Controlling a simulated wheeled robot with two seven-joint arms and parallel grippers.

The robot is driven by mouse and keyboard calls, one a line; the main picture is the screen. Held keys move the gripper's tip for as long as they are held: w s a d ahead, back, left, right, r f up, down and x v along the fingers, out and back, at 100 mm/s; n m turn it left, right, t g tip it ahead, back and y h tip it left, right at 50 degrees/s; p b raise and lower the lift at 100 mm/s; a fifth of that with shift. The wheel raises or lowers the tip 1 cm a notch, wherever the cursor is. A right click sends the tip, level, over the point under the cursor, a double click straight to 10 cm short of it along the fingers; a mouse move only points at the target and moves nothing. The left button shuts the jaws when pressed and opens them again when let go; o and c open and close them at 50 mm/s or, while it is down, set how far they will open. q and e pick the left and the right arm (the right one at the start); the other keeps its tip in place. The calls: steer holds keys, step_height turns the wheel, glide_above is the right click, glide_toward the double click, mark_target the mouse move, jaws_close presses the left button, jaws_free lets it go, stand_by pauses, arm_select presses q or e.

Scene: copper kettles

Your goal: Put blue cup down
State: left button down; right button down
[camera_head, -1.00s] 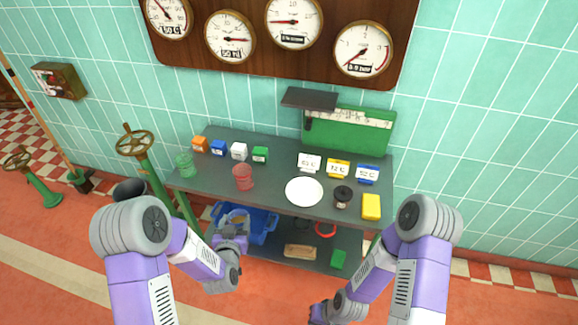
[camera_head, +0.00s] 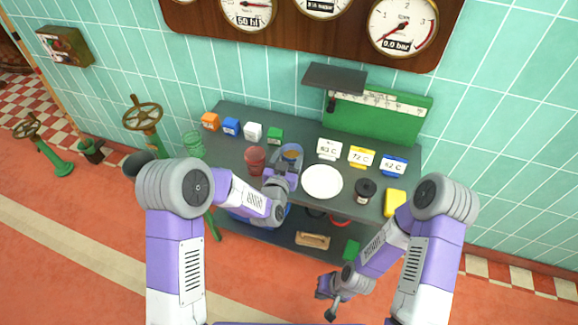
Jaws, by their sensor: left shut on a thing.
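My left gripper (camera_head: 289,163) is over the dark upper shelf of the table (camera_head: 238,172), between the red cup and the white plate. The cup looks upright. I cannot tell whether its base touches the shelf. A red cup (camera_head: 255,160) stands just left of it, and a green cup (camera_head: 194,144) stands at the shelf's left end. My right gripper (camera_head: 328,297) hangs low in front of the table, with its finger gap unclear.
A white plate (camera_head: 322,181) lies right of the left gripper. A dark round item (camera_head: 366,187) and a yellow block (camera_head: 395,202) are to the right.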

arm_select(q)
steer(key=shift+f+b, duration=0.5)
steer(key=shift+f, duration=1.25)
steer(key=shift+f, duration=0.1)
steer(key=shift+f+b, duration=0.1)
steer(key=shift+b, duration=0.2)
steer(key=shift+c, duration=1)
jaws_free()
